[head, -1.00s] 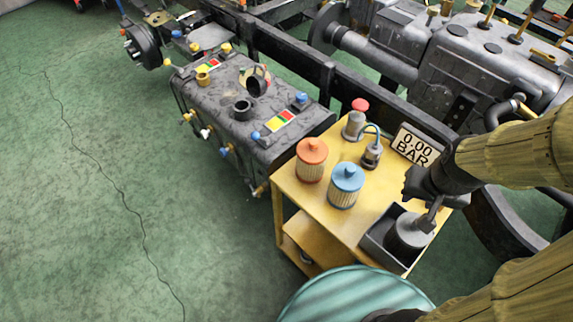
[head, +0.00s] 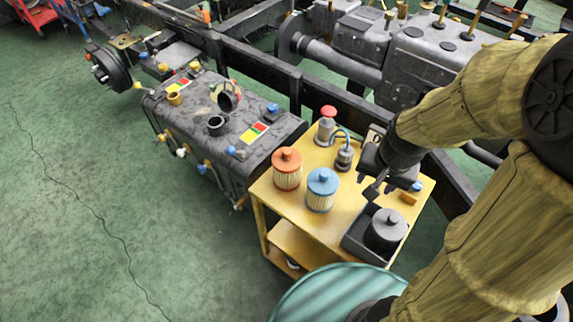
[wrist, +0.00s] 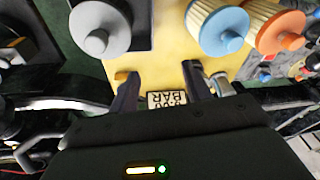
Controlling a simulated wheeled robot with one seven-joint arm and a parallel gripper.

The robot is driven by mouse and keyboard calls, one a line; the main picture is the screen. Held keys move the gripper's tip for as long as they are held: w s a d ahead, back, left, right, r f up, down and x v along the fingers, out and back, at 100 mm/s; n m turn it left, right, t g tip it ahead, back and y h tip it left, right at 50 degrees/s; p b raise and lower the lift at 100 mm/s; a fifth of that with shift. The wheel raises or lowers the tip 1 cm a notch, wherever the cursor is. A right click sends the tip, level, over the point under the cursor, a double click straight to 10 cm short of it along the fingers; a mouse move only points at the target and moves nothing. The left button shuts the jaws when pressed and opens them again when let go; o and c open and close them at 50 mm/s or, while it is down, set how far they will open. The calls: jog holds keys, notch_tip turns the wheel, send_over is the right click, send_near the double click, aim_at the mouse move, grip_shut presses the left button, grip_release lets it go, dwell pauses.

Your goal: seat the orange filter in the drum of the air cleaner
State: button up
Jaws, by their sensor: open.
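The orange filter (head: 287,170), with pleated cream sides and a knobbed cap, stands upright on the yellow cart (head: 337,228). It also shows at the right in the wrist view (wrist: 280,32). A dark tank-like unit (head: 190,113) beyond the cart carries an open black round cup (head: 217,125), with a tilted ring-shaped part (head: 228,97) behind it. I cannot tell whether this cup is the drum; its inside is hardly visible. My gripper (head: 373,188) is open and empty above the cart's right part, right of both coloured filters. Its spread fingers show in the wrist view (wrist: 160,88).
A blue filter (head: 322,190) stands close beside the orange one. A grey filter (head: 385,231) sits in a black bin (head: 360,247) on the cart. A red-topped device (head: 326,127) and a gauge sign (wrist: 167,99) stand along the cart's back. Green floor lies open at left.

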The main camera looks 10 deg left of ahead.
jog(key=w+a+r+m+g+p, duration=0.2)
jog(key=w+a+r+m+p, duration=0.5)
jog(key=a+m+p, duration=0.4)
notch_tip(320, 180, up, 4)
jog(key=m+p, duration=0.7)
jog(key=m, duration=0.6)
send_over(288, 151)
jog(key=f, duration=0.6)
jog(key=f+p, duration=0.1)
jog(key=f, duration=0.4)
jog(key=shift+s+f, duration=0.2)
jog(key=shift+f, duration=0.15)
jog(key=shift+w+f+p, duration=0.15)
jog(key=shift+f+p, duration=0.15)
jog(key=shift+f, duration=1)
jog(key=shift+w+f+p, duration=0.1)
jog(key=shift+f+p, duration=0.2)
jog(key=shift+f, duration=1)
